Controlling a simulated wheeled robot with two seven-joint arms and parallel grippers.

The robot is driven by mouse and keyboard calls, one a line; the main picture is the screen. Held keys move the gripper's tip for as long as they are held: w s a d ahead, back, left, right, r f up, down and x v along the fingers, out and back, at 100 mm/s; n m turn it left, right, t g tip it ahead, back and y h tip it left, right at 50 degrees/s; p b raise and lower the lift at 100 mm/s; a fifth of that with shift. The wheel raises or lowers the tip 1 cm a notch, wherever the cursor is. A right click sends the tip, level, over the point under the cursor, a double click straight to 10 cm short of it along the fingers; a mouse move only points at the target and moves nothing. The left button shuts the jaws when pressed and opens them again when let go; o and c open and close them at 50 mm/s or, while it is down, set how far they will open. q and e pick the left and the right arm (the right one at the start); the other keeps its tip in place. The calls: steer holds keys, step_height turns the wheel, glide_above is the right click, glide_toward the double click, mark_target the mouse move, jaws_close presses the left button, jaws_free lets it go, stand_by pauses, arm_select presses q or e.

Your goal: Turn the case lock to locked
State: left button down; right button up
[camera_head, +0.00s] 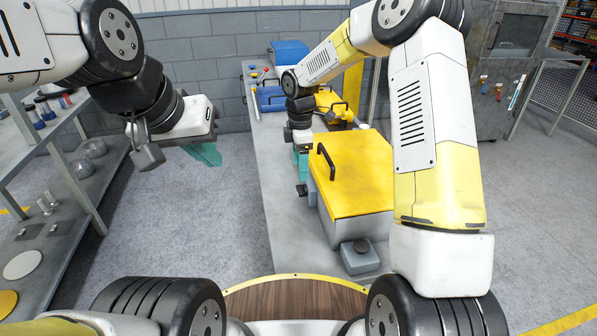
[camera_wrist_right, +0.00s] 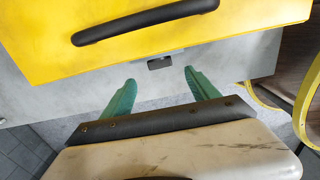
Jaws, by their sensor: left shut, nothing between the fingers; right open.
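The case has a yellow lid (camera_head: 352,165) with a black handle and a grey body, and stands shut on the grey bench (camera_head: 268,190) right of centre. In the right wrist view the lid (camera_wrist_right: 150,40) fills the top. A small dark lock (camera_wrist_right: 160,63) sits on the grey front just below the lid edge; I cannot read its setting. My right gripper (camera_wrist_right: 159,80) is open, its teal fingers spread on either side of the lock; contact is unclear. In the head view my right gripper (camera_head: 301,160) is beside the case's left face. My left gripper (camera_head: 207,154) is shut and empty over the floor.
A small grey box with a black knob (camera_head: 360,247) stands at the near end of the bench. Blue cases (camera_head: 290,52) and a yellow item (camera_head: 335,102) lie farther back. A shelf (camera_head: 65,190) stands at left. Open floor lies between shelf and bench.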

mark_target(300, 189)
step_height(300, 189, down, 8)
stand_by(0.5)
steer(key=c, duration=1.4)
steer(key=shift+o, duration=0.2)
